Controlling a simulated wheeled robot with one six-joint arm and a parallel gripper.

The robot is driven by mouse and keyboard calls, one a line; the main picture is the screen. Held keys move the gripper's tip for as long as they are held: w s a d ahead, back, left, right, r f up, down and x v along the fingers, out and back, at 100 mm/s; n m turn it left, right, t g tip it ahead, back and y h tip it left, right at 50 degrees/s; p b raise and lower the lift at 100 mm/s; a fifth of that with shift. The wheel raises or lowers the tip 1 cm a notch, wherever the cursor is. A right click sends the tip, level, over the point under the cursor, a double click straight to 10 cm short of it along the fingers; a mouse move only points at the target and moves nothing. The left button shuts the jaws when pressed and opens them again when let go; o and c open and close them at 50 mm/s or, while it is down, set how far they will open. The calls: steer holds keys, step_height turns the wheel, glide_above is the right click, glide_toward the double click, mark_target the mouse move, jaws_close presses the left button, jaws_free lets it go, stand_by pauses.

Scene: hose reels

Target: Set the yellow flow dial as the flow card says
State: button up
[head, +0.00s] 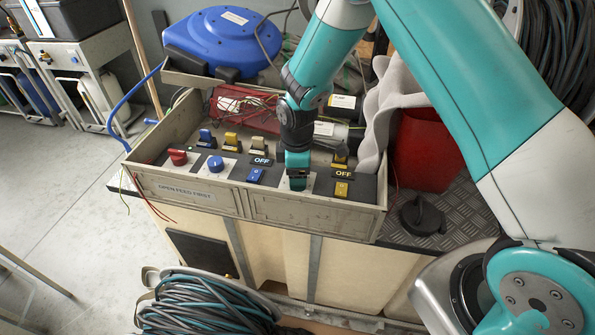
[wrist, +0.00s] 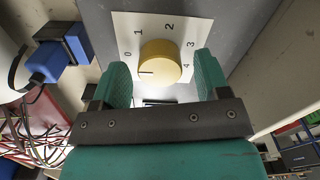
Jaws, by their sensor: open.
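The yellow flow dial (wrist: 160,63) sits on a white plate (wrist: 122,20) marked 0 to 4 in the wrist view. Its dark line points left in the picture, nearest the 0. My gripper (wrist: 162,62) is open, with one finger on each side of the dial; I cannot tell whether they touch it. In the head view my gripper (head: 297,170) points down over the panel and hides the dial. I cannot make out which label, if any, is the flow card.
The panel also holds a red knob (head: 178,157), a blue knob (head: 216,163), several levers, a blue switch (head: 255,175) and a yellow switch (head: 342,189), with OFF labels. A sign (head: 187,193) reads "OPEN FEED FIRST". A blue reel (head: 222,42) stands behind.

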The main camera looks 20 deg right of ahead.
steer(key=shift+c, duration=0.3)
steer(key=c, duration=0.9)
steer(key=shift+m, duration=0.3)
steer(key=m, duration=0.4)
steer(key=shift+m+p, duration=0.3)
steer(key=shift+p, duration=0.05)
steer(key=m, duration=0.4)
steer(key=m+p, duration=0.1)
steer(key=m, duration=0.4)
steer(key=shift+m, duration=0.4)
steer(key=m, duration=0.4)
steer(key=shift+m, duration=0.3)
